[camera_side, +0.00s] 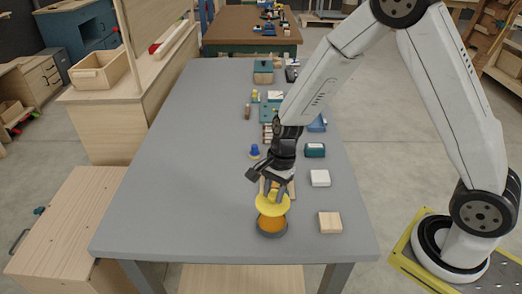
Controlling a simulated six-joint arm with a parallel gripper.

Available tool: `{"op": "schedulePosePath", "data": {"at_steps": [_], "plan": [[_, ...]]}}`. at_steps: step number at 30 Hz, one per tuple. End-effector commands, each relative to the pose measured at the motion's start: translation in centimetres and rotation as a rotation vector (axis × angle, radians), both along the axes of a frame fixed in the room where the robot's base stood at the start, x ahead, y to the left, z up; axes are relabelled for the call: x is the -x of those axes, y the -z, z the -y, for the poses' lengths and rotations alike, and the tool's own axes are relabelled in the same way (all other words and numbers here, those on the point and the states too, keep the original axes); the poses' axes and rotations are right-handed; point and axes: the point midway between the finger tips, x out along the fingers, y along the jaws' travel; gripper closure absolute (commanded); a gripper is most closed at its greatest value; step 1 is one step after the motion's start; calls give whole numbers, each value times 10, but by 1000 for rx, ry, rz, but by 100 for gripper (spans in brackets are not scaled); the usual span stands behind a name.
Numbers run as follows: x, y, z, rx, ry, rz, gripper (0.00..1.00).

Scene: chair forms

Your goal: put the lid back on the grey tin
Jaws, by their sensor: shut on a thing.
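The grey tin (271,231) stands near the front edge of the grey table, and its orange inside shows at the top. A round yellow lid (271,206) is at my gripper (275,194), just above and behind the tin's mouth in the picture. My gripper points down and is shut on the lid. The lid looks slightly tilted and covers the back part of the tin's opening from this view. I cannot tell whether the lid touches the tin's rim.
A wooden block (330,222) and a white box (320,178) stand to the right of the tin. A teal box (315,150) and a blue piece (255,152) are farther back. The grey table (180,190) is clear on the left and in front.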

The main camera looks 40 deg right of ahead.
Motion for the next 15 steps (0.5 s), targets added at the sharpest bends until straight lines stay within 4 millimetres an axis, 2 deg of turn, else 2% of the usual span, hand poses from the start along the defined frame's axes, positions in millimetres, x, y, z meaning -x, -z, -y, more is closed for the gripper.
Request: {"op": "schedulePosePath", "data": {"at_steps": [15], "plan": [[0, 27, 0, 0, 0, -1, 100]]}}
